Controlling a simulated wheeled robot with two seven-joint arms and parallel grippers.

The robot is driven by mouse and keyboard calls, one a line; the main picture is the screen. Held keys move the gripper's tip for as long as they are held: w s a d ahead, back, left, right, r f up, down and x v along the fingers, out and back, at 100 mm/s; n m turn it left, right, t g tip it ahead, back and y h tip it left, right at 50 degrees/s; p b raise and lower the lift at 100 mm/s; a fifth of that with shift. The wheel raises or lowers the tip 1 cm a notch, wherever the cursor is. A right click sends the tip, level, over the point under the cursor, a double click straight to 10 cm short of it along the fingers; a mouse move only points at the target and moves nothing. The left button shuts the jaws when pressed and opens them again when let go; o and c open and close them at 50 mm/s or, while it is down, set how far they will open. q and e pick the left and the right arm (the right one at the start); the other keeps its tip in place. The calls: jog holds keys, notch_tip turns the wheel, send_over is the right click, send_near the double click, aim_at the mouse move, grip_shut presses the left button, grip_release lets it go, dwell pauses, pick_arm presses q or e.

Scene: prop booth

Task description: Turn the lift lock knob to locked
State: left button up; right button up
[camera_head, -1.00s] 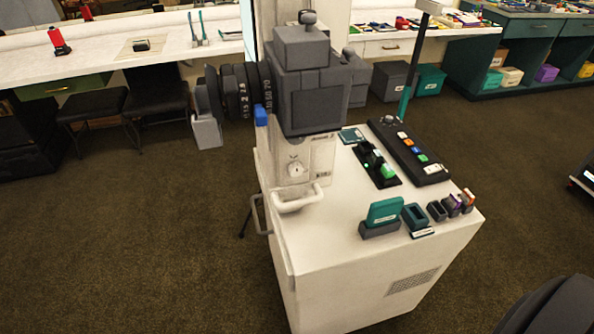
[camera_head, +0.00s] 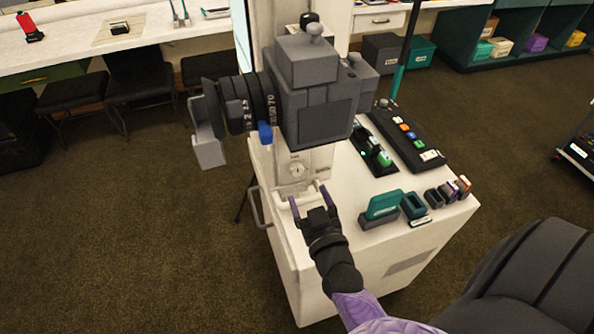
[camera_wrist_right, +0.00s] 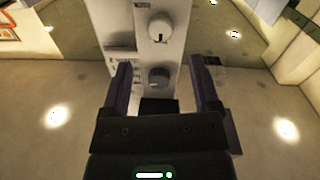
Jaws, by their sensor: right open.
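The white column under the camera carries a round pale knob (camera_head: 296,170) with a dark mark. In the right wrist view this pale knob (camera_wrist_right: 159,27) has its mark pointing down, slightly right. Below it a grey round knob (camera_wrist_right: 158,77) sits on the same column face. The labels are too blurred to read, so I cannot tell which is the lift lock knob. My right gripper (camera_head: 310,200) is open in front of the column, below the pale knob. In the wrist view its fingers (camera_wrist_right: 160,85) stand either side of the grey knob, apparently not touching it. My left gripper is not in view.
A large dark camera (camera_head: 320,95) with a lens overhangs the column. A white handle (camera_head: 282,207) is close to my gripper. The white cabinet top holds a black button panel (camera_head: 408,138) and a teal block (camera_head: 384,205). Open carpet (camera_head: 130,240) lies left.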

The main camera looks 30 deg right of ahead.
aim_at(297, 173)
jog(key=b+x, duration=0.1)
jog(key=x, duration=0.5)
jog(key=shift+w+f, duration=0.1)
jog(key=shift+w, duration=0.15)
grip_shut()
